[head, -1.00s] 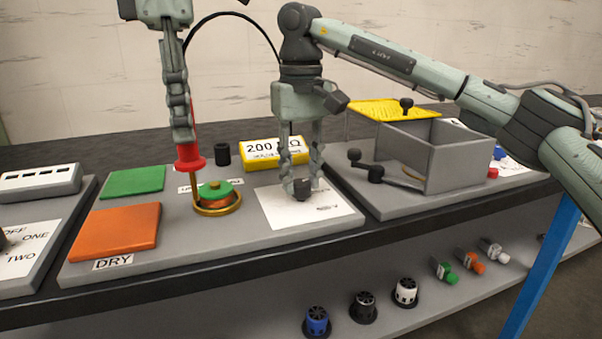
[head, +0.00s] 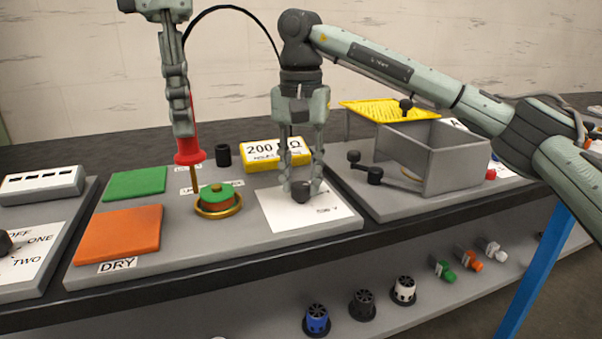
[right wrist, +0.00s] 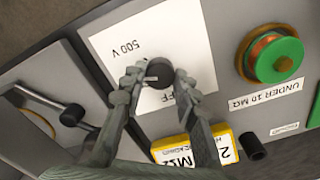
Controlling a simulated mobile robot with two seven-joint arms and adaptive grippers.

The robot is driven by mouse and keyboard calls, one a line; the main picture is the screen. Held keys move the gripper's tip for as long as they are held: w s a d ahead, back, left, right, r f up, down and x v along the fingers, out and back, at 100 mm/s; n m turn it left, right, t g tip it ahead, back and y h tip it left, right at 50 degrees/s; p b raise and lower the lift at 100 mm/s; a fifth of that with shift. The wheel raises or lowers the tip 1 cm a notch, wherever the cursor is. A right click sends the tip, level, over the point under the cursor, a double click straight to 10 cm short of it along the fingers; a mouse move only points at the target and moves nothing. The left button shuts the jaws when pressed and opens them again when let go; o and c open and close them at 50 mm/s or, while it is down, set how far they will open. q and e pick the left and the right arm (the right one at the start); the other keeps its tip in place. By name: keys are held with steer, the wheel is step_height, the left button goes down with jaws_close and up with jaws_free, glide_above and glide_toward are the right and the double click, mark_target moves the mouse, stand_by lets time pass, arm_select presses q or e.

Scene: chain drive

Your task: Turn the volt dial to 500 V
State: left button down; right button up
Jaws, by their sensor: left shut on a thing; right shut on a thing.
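The volt dial is a black round knob (right wrist: 160,75) on a white card (right wrist: 190,40). In the right wrist view, upside down, "500 V" is printed up and left of the knob, and "OFF" below it. The knob's pale mark points left there. My right gripper (head: 300,188) is shut on the knob, a finger on each side; it also shows in the right wrist view (right wrist: 157,80). My left gripper (head: 184,125) is shut on a red probe (head: 188,152), held upright with its brass tip near the rim of the green-topped coil (head: 217,196).
A yellow "200 MΩ" meter (head: 262,156) and a small black cylinder (head: 223,155) stand behind the dial. A grey open box (head: 455,165) with a crank is to the right. Green (head: 135,184) and orange (head: 120,236) pads lie left.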

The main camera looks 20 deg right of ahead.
mark_target(301, 184)
steer(key=m, duration=0.6)
stand_by(0.6)
steer(key=o, duration=1.2)
steer(key=shift+c, duration=0.2)
steer(key=shift+r, duration=0.1)
step_height(301, 184, up, 12)
